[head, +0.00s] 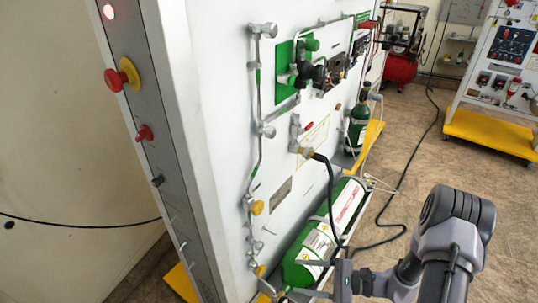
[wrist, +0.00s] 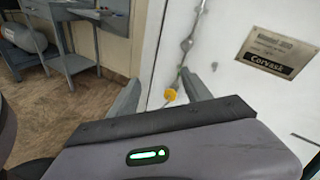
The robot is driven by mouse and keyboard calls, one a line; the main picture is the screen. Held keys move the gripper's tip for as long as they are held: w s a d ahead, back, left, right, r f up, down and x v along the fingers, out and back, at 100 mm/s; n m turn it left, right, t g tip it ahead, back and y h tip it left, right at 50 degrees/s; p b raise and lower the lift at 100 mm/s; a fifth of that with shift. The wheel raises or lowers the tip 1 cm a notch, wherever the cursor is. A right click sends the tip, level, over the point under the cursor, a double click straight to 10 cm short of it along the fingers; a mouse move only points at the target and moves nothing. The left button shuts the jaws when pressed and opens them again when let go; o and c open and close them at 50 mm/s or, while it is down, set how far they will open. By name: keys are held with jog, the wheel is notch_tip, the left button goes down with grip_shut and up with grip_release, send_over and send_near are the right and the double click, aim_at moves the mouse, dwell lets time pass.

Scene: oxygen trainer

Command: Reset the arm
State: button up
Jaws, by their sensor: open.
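My arm reaches in from the lower right of the head view, with my gripper (head: 296,278) low beside the white trainer panel (head: 225,130). In the wrist view my gripper (wrist: 162,80) has its two fingers spread apart with nothing held between them. A yellow knob (wrist: 170,94) on a thin pipe shows in the gap beyond the fingers; I cannot tell how far off it is. In the head view a yellow knob (head: 257,207) sits on the panel's pipe, and another yellow fitting (head: 260,271) is lower, left of my gripper.
A green cylinder (head: 309,251) lies along the panel's foot close to my gripper, with a black hose (head: 329,180) above it. A red emergency button (head: 113,80) is on the panel's edge. A grey bench (wrist: 70,62) stands left in the wrist view.

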jog(key=s+r+n+h, duration=0.4)
jog(key=s+r, duration=0.1)
jog(key=r, duration=0.5)
jog(key=s+a+r+n+t+h, duration=0.1)
jog(key=s+r+n+h, duration=0.2)
jog(key=r, duration=0.7)
jog(key=s+r+n+h, duration=0.4)
jog(key=s+r+h, duration=0.2)
jog(key=r, duration=0.3)
jog(key=shift+s+a+r+n+t+h, duration=0.3)
jog(key=shift+s+a+r, duration=0.1)
